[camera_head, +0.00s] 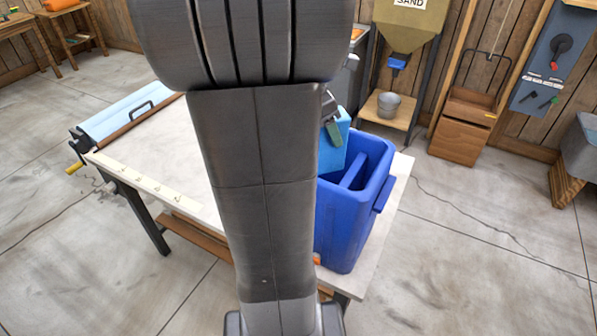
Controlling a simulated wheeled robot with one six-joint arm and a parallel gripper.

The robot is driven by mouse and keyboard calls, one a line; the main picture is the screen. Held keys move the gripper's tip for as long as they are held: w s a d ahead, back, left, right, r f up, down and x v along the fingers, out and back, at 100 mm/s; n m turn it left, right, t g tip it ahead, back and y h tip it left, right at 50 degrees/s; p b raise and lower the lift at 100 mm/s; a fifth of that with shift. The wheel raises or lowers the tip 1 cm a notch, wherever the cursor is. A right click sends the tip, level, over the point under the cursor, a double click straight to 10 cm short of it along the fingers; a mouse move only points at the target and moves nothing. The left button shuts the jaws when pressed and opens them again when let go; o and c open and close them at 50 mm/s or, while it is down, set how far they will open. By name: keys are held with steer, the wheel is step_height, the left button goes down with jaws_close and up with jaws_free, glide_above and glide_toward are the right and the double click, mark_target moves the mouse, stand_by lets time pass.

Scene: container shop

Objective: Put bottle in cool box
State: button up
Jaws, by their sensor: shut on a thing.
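The dark blue cool box (374,190) stands open on the right end of the table, with an inner divider showing. A lighter blue panel (335,150), perhaps its lid, stands at its left side, partly behind my arm. My gripper (331,114) shows only in part at the right edge of my arm, above the cool box's back left. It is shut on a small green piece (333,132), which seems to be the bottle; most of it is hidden. I cannot tell whether it is inside the box's rim.
The grey table (165,150) is mostly clear on the left, with a light blue roller device (125,115) at its far left edge. The floor at right is free.

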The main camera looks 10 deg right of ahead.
steer(key=shift+f, duration=0.35)
steer(key=shift+r, duration=0.1)
steer(key=o, duration=1.4)
steer(key=shift+c, duration=0.2)
steer(key=v, duration=1.3)
steer(key=shift+a+r, duration=0.15)
steer(key=shift+r, duration=0.2)
steer(key=s+x, duration=0.1)
steer(key=x, duration=1.3)
steer(key=shift+w+r+p, duration=0.25)
steer(key=shift+r+p, duration=0.8)
steer(key=shift+r, duration=0.2)
steer(key=shift+w+r+p, duration=0.2)
steer(key=shift+r+p, duration=0.85)
steer(key=shift+r, duration=0.15)
